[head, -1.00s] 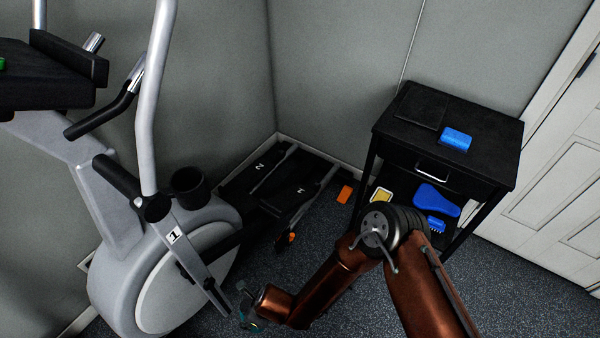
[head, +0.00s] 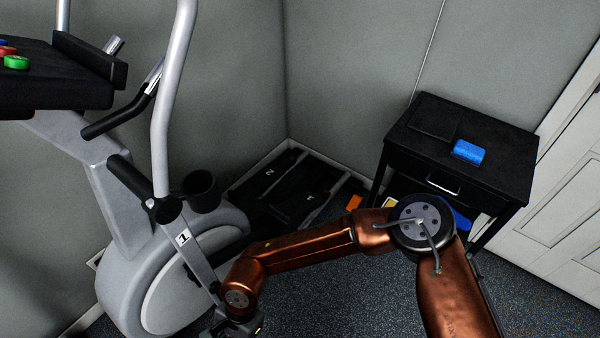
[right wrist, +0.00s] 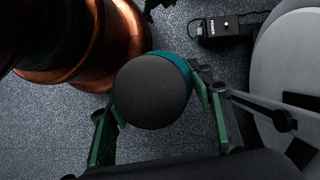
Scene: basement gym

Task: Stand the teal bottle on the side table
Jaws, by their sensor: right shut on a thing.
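The teal bottle (right wrist: 180,66) is between the green fingers of my right gripper (right wrist: 158,96) in the right wrist view. Its round dark end faces the camera, with a teal rim showing behind it. The gripper is shut on it. In the head view my right gripper (head: 240,326) is at the bottom edge, in front of the exercise bike, and the bottle cannot be made out there. The black side table (head: 505,175) stands at the right against the wall, well away from the gripper. My left gripper is out of view.
A blue block (head: 468,152) and a dark flat item (head: 434,119) lie on the table top; its front right area is bare. The grey exercise bike (head: 130,275) stands at left. A black power box (right wrist: 222,28) lies on the floor. An orange item (head: 354,202) lies near the table.

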